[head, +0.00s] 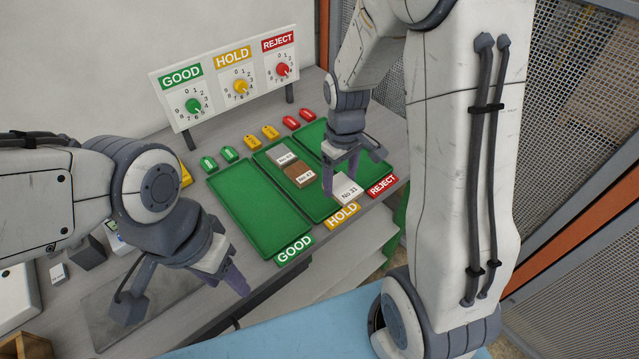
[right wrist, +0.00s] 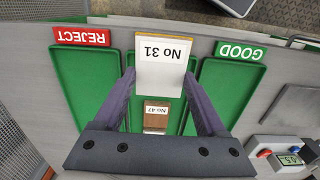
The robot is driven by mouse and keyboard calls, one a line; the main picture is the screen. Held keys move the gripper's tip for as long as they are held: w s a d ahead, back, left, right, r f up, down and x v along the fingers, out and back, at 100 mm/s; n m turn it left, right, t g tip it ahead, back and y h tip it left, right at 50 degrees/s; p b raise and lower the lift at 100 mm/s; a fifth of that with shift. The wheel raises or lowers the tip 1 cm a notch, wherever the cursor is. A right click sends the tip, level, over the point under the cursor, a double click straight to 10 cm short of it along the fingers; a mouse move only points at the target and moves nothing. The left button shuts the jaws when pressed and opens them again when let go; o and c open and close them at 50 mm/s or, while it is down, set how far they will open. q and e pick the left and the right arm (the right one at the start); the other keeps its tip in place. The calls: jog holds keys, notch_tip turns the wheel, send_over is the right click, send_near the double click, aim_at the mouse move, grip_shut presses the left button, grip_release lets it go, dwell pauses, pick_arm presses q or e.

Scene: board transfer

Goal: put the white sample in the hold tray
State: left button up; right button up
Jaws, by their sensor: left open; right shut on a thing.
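The white sample marked "No 31" (head: 349,191) is between the fingers of my right gripper (head: 342,181), which is shut on it. In the right wrist view the sample (right wrist: 160,62) is gripped by its sides and covers the front end of the hold tray (right wrist: 182,112). In the head view it is over the front end of that middle green tray (head: 312,204); whether it touches the tray floor I cannot tell. My left gripper (head: 183,293) is open and empty, left of the trays.
The good tray (head: 258,208) on the left looks empty. The reject tray (head: 314,143) is on the right, partly hidden by my right arm. A panel with three dials (head: 230,75) stands behind. Small green, yellow and red tags lie behind the trays.

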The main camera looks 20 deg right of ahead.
jog(key=p, duration=0.1)
send_over(320, 195)
notch_tip(320, 195, down, 4)
jog(key=shift+r, duration=0.1)
notch_tip(320, 195, down, 3)
jog(key=shift+f+p, duration=0.15)
jog(key=shift+p, duration=0.5)
jog(key=shift+f, duration=0.3)
